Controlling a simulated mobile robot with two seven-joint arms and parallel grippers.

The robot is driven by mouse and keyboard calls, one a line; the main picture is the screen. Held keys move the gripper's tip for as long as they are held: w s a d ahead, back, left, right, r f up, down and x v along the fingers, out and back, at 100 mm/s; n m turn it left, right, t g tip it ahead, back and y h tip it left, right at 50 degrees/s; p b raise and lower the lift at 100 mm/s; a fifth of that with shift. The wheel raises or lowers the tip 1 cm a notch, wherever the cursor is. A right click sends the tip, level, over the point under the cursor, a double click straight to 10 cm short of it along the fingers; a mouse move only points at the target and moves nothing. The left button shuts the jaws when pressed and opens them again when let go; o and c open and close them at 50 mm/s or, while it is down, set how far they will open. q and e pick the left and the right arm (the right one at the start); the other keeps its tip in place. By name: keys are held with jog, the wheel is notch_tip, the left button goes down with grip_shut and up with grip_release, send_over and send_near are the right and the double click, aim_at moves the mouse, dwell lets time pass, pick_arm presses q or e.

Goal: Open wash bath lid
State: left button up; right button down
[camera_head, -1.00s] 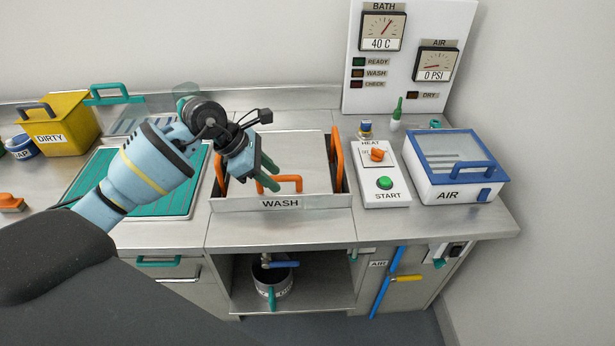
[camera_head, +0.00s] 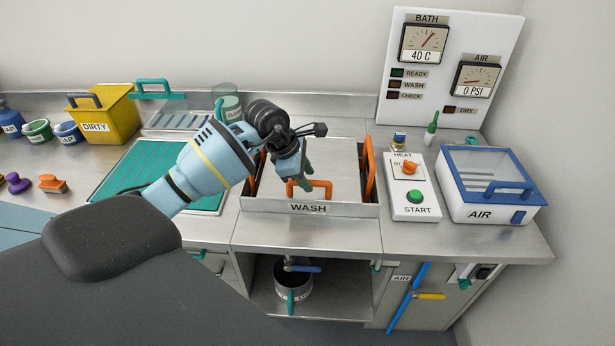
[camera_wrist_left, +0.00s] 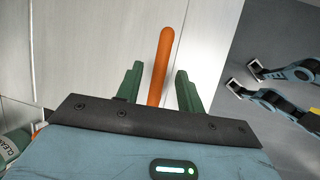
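The wash bath (camera_head: 350,209) is a steel tank marked WASH, with a flat steel lid (camera_head: 335,165) lying closed on it. An orange bar handle (camera_head: 328,186) stands at the lid's front edge. My left gripper (camera_head: 302,184) is over the lid at the left part of this handle. In the left wrist view, the orange handle (camera_wrist_left: 161,60) lies between the two green fingers of my left gripper (camera_wrist_left: 160,78), with gaps on both sides, so it is open around the handle. My right gripper is not in view.
Taller orange handles (camera_head: 369,168) rise at the bath's sides. The HEAT/START box (camera_head: 424,200) and blue-framed AIR box (camera_head: 485,208) stand right. A green mat tray (camera_head: 125,168) and yellow DIRTY bin (camera_head: 110,108) are left. The counter's front right is clear.

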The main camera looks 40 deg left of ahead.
pick_arm(q)
jog(key=shift+w+d+f, duration=0.1)
jog(key=shift+w+f, duration=0.05)
jog(key=shift+f, duration=0.25)
grip_shut()
jog(key=shift+w+r, duration=0.1)
jog(key=shift+r, duration=0.05)
